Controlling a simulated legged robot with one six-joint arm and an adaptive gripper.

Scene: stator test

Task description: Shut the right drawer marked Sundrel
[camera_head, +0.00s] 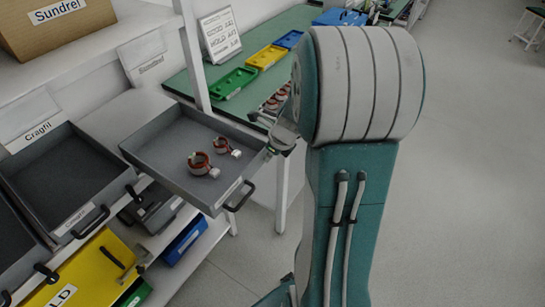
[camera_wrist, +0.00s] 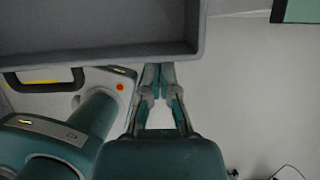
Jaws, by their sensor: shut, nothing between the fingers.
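The right drawer (camera_head: 150,150) is pulled out, below a white "Sundrel" label (camera_head: 152,64) on the shelf. It is grey, with a dark handle (camera_head: 240,196) on its front. Two copper-coloured stator parts (camera_head: 200,163) lie inside. In the wrist view the drawer (camera_wrist: 100,50) fills the upper left, with its handle (camera_wrist: 45,82) below its front wall. My gripper (camera_wrist: 158,72) is shut and empty, its fingertips at the front wall near the right corner; whether they touch it I cannot tell. In the head view my arm hides most of the gripper.
A second open, empty drawer (camera_head: 62,175) marked Cragfil stands to the left. Yellow (camera_head: 92,268) and blue (camera_head: 184,240) bins sit below. A green table (camera_head: 215,58) with coloured trays stands behind the drawer. Open floor (camera_head: 470,160) lies to the right.

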